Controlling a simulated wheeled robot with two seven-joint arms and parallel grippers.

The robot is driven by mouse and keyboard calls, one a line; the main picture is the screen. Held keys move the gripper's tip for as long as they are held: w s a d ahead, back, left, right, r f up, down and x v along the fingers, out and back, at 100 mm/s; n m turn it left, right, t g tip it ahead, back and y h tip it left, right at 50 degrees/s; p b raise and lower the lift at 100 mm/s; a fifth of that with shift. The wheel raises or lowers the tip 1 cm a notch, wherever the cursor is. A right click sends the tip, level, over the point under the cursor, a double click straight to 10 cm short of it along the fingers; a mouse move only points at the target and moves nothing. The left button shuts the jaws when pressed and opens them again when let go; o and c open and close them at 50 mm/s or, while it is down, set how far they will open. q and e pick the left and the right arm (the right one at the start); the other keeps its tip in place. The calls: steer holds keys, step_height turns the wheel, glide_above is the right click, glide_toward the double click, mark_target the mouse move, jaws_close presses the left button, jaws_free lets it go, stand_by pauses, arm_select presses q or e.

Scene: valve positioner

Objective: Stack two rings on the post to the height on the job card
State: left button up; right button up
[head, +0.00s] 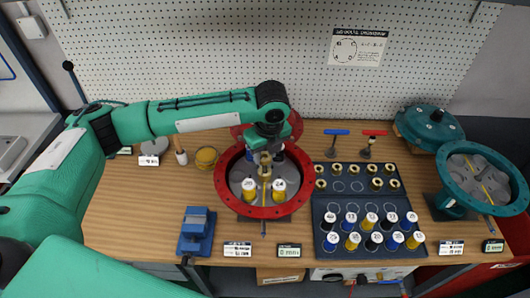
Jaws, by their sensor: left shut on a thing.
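My left gripper (268,148) reaches in over the red flanged housing (222,187) and points down near its middle. It is shut on a small brass-coloured piece (265,159), which looks like a ring; the fingers partly hide it. A post below it cannot be made out clearly. Inside the housing, two yellow numbered cylinders (279,189) stand upright at the front, and a yellow strip runs between them. Several brass rings (376,184) sit in the dark upper tray (340,186) to the right. My right gripper is not in view.
The lower tray (318,246) holds yellow, blue and black numbered cylinders. A teal housing (449,203) stands at the right, a blue vise (196,226) at front left. Small cards (237,249) and displays (289,251) line the front edge.

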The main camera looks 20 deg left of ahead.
mark_target(265, 164)
arm_select(q)
steer(key=shift+f, duration=0.25)
stand_by(0.3)
steer(key=shift+f+b, duration=0.3)
steer(key=shift+f, duration=1.7)
steer(key=shift+f, duration=0.1)
steer(key=o, duration=1.1)
steer(key=r+b, duration=0.1)
steer(key=r, duration=0.3)
steer(key=s+d+r+b, duration=0.1)
steer(key=r, duration=0.4)
steer(key=r+b, duration=0.1)
steer(key=r, duration=0.3)
steer(key=shift+s+d+r, duration=0.2)
steer(key=shift+d+r, duration=0.1)
steer(key=shift+r, duration=0.05)
